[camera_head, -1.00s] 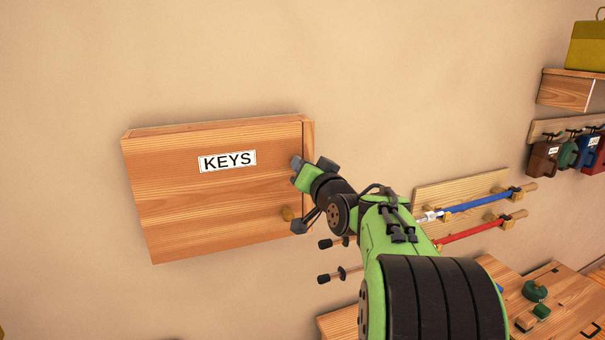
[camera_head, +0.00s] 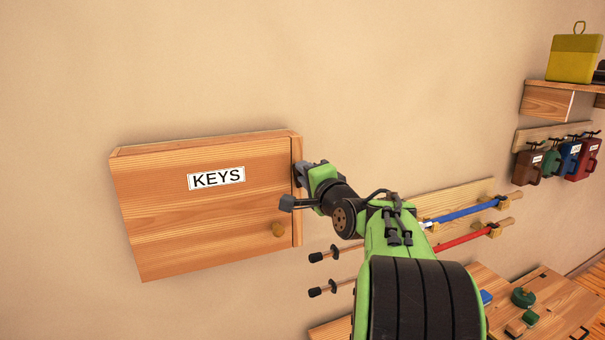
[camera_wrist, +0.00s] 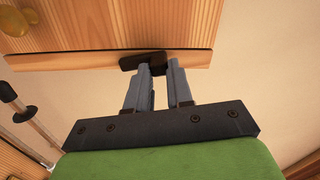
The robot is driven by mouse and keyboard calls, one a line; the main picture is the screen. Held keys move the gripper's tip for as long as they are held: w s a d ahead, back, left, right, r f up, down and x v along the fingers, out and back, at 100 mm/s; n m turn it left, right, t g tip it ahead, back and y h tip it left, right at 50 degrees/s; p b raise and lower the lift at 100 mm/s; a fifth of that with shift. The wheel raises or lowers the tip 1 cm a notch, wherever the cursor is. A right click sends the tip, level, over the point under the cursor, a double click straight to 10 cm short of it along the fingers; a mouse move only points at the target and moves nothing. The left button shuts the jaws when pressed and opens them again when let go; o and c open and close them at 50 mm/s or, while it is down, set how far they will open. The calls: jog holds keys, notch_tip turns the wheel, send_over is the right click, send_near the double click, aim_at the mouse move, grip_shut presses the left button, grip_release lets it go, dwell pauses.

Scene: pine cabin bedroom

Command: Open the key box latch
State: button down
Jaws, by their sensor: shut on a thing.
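The key box (camera_head: 175,225) is a wooden wall box with a closed-looking front and a white KEYS label (camera_head: 216,178). A round brass-coloured knob (camera_head: 278,229) is on its front at the lower right; it also shows in the wrist view (camera_wrist: 16,22). My gripper (camera_head: 299,178) is at the box's right side edge. In the wrist view my gripper's fingers (camera_wrist: 160,66) are shut on a small dark latch (camera_wrist: 143,61) at the box's edge. The fingers hide part of the latch.
Blue (camera_head: 465,212) and red (camera_head: 462,239) rods hang on a wooden rack right of the box, behind my arm. Several coloured padlock-like items (camera_head: 552,162) hang at the far right below a shelf with a yellow box (camera_head: 575,58). The wall above the key box is bare.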

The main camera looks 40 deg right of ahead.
jog(key=shift+d+m, duration=0.25)
jog(key=shift+m, duration=0.55)
jog(key=c, duration=1)
grip_release()
jog(key=b+v, duration=0.4)
jog(key=v, duration=1.2)
jog(key=shift+w+d, duration=0.1)
